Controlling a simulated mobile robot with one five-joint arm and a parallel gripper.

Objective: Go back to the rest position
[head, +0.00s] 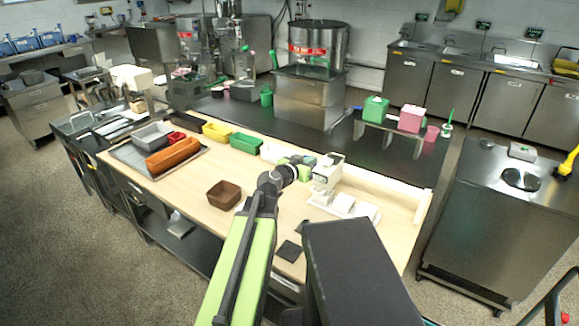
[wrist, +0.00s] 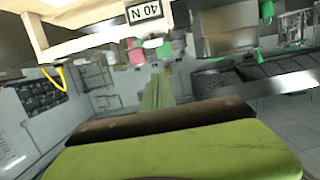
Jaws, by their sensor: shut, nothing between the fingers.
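My gripper (head: 320,193) is at the end of my outstretched arm, over the right half of the wooden worktop (head: 262,222) in the head view. It is shut and holds nothing. Its pale body carries a "40 N" label, which shows at the top of the wrist view. It hangs close to several white blocks (head: 343,203) on the worktop; I cannot tell whether it touches them. My green and black arm fills the lower middle of the head view and hides part of the worktop's front.
A brown bin (head: 223,195) stands left of my arm. An orange bin (head: 173,156) lies on a grey tray at the left. Yellow (head: 216,132) and green (head: 244,143) bins line the back. A dark square (head: 289,251) lies near the front edge. A steel cabinet (head: 490,230) stands right.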

